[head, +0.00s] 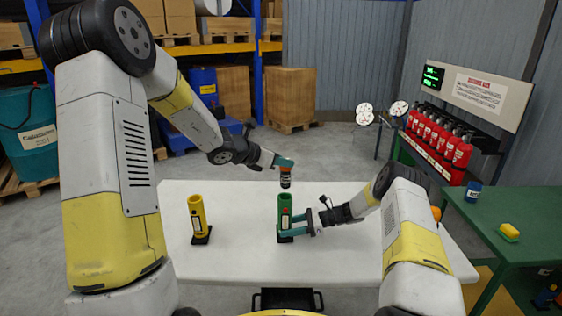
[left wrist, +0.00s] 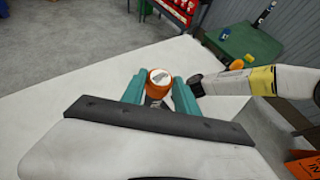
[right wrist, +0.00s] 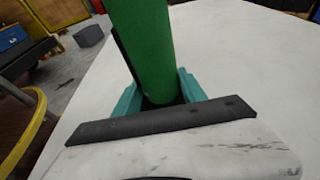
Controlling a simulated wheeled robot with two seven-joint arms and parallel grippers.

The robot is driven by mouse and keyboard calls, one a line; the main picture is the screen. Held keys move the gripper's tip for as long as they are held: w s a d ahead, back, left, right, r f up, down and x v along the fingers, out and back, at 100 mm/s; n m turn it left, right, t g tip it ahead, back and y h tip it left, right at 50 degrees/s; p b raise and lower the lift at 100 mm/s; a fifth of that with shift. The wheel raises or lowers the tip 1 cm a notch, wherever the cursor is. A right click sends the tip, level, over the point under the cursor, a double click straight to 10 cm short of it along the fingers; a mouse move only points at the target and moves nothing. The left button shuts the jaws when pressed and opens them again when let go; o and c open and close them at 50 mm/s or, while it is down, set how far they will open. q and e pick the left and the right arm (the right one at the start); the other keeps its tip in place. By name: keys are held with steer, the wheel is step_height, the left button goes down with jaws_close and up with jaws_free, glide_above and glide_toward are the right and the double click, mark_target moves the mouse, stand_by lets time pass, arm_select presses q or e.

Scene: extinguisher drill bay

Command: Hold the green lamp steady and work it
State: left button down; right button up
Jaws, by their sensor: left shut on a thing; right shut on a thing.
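The green lamp (head: 285,203) stands upright on a dark foot on the white table, with a small red spot and a label on its side. My right gripper (head: 297,225) is shut around its lower part. In the right wrist view the green tube (right wrist: 147,50) rises between the teal fingers (right wrist: 160,95). My left gripper (head: 285,163) is shut on an orange and dark cylinder (head: 285,182), held upright just above the lamp and apart from it. The cylinder's pale, marked top (left wrist: 160,77) shows between the fingers in the left wrist view.
A yellow lamp (head: 197,217) stands on a black foot on the left of the white table (head: 235,262). A green table (head: 500,217) on the right carries a blue can (head: 473,191) and a yellow block (head: 510,231). Red extinguishers (head: 461,154) line the rack behind.

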mark_target(281, 169)
arm_select(q)
steer(key=shift+f, duration=1.55)
arm_select(e)
steer(key=shift+s+d+f, duration=0.1)
steer(key=shift+s+f, duration=0.05)
steer(key=shift+f, duration=0.05)
arm_select(q)
steer(key=shift+f, duration=0.1)
arm_select(e)
steer(key=shift+f, duration=0.15)
arm_select(q)
steer(key=shift+f, duration=3.75)
stand_by(0.3)
steer(key=c, duration=0.8)
jaws_free()
steer(key=shift+c, duration=0.2)
steer(key=v, duration=1.2)
steer(key=shift+a, duration=0.1)
